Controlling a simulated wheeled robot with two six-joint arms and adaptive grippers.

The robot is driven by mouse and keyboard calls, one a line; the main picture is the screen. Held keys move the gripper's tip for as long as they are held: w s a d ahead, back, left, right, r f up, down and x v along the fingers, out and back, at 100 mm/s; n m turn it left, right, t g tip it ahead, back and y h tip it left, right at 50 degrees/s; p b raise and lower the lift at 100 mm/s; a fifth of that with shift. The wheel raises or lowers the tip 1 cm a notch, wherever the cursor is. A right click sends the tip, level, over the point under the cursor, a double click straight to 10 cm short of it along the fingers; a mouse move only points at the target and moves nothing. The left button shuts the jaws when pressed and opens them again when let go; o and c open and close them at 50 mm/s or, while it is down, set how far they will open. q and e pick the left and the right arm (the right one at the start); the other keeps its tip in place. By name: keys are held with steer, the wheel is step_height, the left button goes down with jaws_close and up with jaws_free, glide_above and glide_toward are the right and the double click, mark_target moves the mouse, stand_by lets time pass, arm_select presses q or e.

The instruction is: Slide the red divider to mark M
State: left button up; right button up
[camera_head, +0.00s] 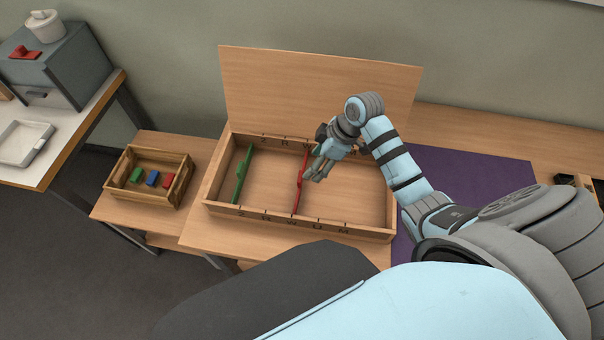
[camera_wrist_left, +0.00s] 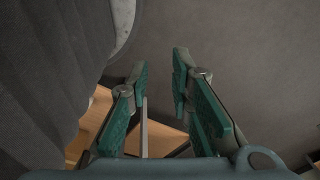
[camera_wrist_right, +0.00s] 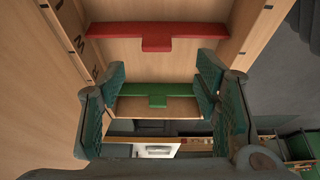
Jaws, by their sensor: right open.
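The red divider (camera_head: 299,183) stands across the open wooden box (camera_head: 349,232), its front end close to the letter W on the front rail. Mark M (camera_head: 343,232) is further right on that rail, past U. My right gripper (camera_head: 316,171) is open and empty, just right of the red divider's middle. In the right wrist view the red divider (camera_wrist_right: 110,30) with its tab lies beyond the open fingertips (camera_wrist_right: 160,72); I cannot tell whether they touch it. My left gripper (camera_wrist_left: 160,68) is open and empty in its wrist view, outside the head view.
A green divider (camera_head: 243,175) stands near the box's left end. The raised lid (camera_head: 300,85) is behind. A small crate (camera_head: 153,200) with coloured blocks is at the left. A purple mat (camera_head: 470,175) lies at the right. The box floor right of the red divider is clear apart from my right arm above it.

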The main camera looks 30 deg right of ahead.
mark_target(301, 176)
steer(key=x, duration=0.3)
steer(key=b+x, duration=0.1)
steer(key=x, duration=0.4)
steer(key=shift+w+f, duration=0.2)
steer(key=shift+w, duration=0.25)
steer(key=shift+w+a+f, duration=0.1)
steer(key=shift+f, duration=0.25)
steer(key=shift+a+f+b, duration=0.1)
steer(key=shift+f+b, duration=0.05)
steer(key=shift+b, duration=0.15)
arm_select(q)
steer(key=shift+w+f, duration=0.65)
steer(key=shift+f, duration=0.2)
arm_select(e)
steer(key=shift+s, duration=0.2)
steer(key=shift+c, duration=0.2)
steer(key=shift+w, duration=0.15)
jaws_close()
